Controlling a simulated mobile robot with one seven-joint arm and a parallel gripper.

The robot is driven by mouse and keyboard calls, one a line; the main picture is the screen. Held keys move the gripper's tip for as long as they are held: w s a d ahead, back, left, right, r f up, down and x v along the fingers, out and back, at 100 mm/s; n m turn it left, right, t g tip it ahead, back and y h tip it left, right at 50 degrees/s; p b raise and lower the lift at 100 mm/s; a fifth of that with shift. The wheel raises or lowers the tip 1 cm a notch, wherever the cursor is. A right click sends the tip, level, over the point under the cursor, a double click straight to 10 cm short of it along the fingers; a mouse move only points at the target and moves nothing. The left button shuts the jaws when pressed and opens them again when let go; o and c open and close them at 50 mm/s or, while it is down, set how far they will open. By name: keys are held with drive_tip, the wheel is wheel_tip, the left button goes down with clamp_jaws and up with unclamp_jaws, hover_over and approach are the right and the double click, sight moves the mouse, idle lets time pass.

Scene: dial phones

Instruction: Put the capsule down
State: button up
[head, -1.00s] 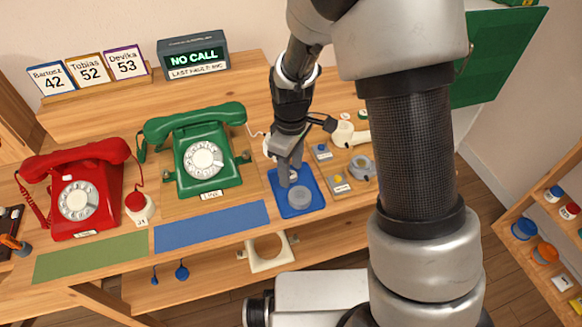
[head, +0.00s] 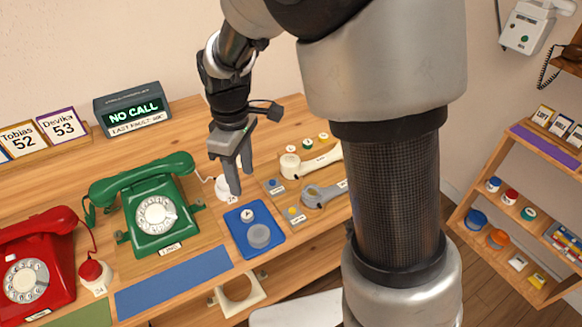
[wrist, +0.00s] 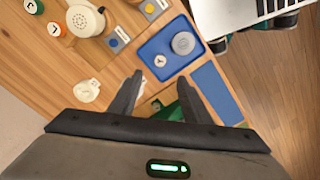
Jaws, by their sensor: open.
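A blue tray (head: 267,246) on the desk holds two round pieces. One is a small pale disc (head: 247,214) with a dark mark; the other is a larger grey disc (head: 259,237). I cannot tell for sure which is the capsule. Both also show in the wrist view, the small disc (wrist: 160,61) and the grey disc (wrist: 183,43), lying inside the tray (wrist: 150,49). My gripper (head: 240,180) is open and empty, above the desk behind the tray. In the wrist view its fingers (wrist: 160,80) are apart with nothing between them.
The green phone (head: 150,207) stands left of the tray, with a blue mat (head: 174,283) in front. The red phone (head: 32,262) is farther left. A white round base (head: 224,189) is by my gripper. Handsets (head: 318,160) lie to the right. A shelf (head: 470,205) stands far right.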

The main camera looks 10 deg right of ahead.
drive_tip(key=s+d+r+m+t, duration=0.5)
drive_tip(key=s+d+r+m, duration=0.6)
drive_tip(key=s+r, duration=0.4)
drive_tip(key=shift+s+d+r+m, duration=0.4)
drive_tip(key=shift+s+d, duration=0.2)
drive_tip(key=shift+s, duration=0.15)
drive_tip(key=shift+d, duration=0.15)
